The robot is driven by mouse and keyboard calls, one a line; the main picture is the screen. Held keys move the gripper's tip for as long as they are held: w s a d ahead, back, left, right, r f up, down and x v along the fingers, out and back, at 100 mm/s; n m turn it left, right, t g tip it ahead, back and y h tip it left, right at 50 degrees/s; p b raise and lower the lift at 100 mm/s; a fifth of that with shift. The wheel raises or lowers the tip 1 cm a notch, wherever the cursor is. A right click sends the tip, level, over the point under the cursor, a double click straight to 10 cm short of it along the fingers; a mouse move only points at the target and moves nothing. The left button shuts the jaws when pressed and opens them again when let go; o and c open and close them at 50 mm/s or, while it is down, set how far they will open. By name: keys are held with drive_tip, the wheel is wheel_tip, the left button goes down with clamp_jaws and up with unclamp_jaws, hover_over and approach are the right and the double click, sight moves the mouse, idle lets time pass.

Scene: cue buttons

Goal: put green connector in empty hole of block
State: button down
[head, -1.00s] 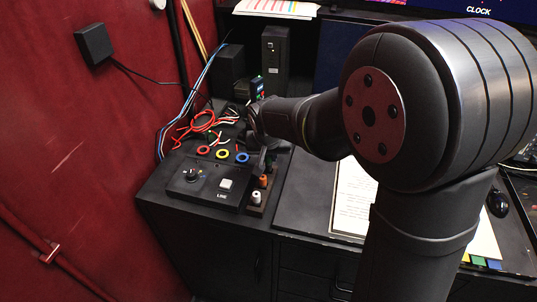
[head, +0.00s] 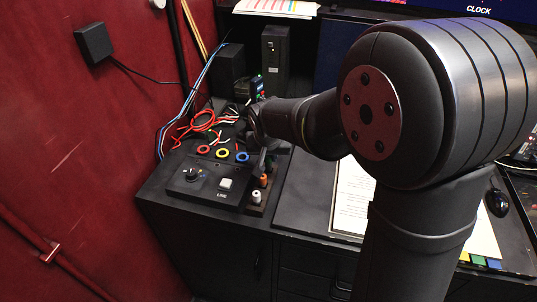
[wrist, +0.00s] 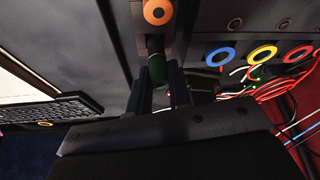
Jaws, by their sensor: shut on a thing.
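The green connector (wrist: 157,68) is between the two fingers of my gripper (wrist: 160,88), which is shut on it. It sits at the end of the block, in line with the orange connector (wrist: 157,12). Whether its tip is inside the hole or just above it, I cannot tell. In the head view the block (head: 252,210) lies along the right side of the control box. A white connector (head: 256,197) and the orange connector (head: 264,181) stand upright in it. My gripper (head: 261,163) is behind the orange one and hides the green connector and the hole there.
The control box (head: 208,186) with a knob and a white button is left of the block. Red, yellow and blue rings (head: 223,154) lie behind it, with loose red wires (head: 203,122) further back. A paper sheet (head: 347,200) lies to the right.

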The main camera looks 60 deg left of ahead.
drive_tip(key=shift+f, duration=1.05)
idle(0.5)
drive_tip(key=c, duration=1.1)
unclamp_jaws()
drive_tip(key=shift+r, duration=3.55)
drive_tip(key=shift+f, duration=3.55)
